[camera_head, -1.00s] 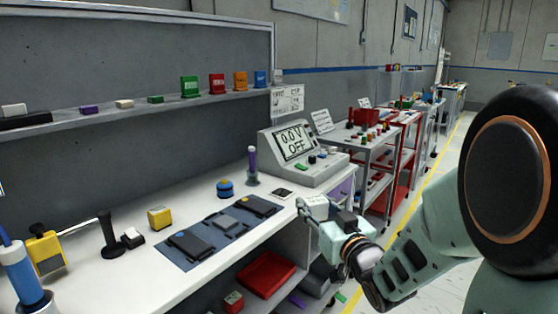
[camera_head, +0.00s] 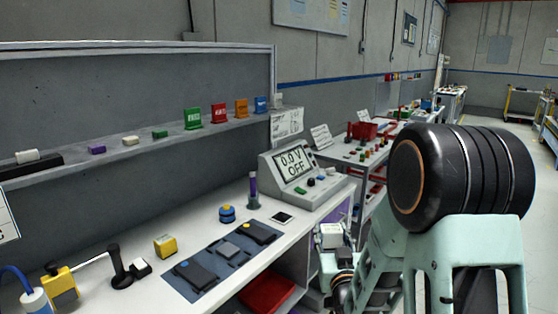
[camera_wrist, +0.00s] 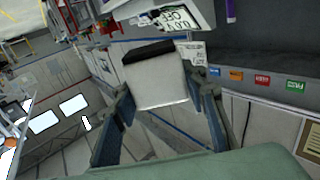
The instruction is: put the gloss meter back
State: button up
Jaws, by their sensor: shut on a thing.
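My gripper (camera_wrist: 160,92) is shut on a pale grey-white block with a dark top (camera_wrist: 157,82), which looks like the gloss meter. In the head view the held block (camera_head: 331,235) is off the bench's right front edge, apart from the bench top. A blue mat (camera_head: 212,262) lies on the white bench. It carries a dark device with a blue dot (camera_head: 195,276), a smaller grey piece (camera_head: 229,248) and a dark device with a yellow dot (camera_head: 259,232). The arm partly hides the gripper in the head view.
A meter reading "0.0V OFF" (camera_head: 298,172) stands at the bench's right end, beside a small dark-and-white plate (camera_head: 283,218). A purple-topped cylinder (camera_head: 253,192), a blue knob (camera_head: 227,214) and a yellow block (camera_head: 165,246) stand behind the mat. A red bin (camera_head: 268,290) is below.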

aim_at(331, 227)
notch_tip(331, 227, up, 15)
jog(key=p, duration=1.3)
jog(key=shift+p, duration=0.3)
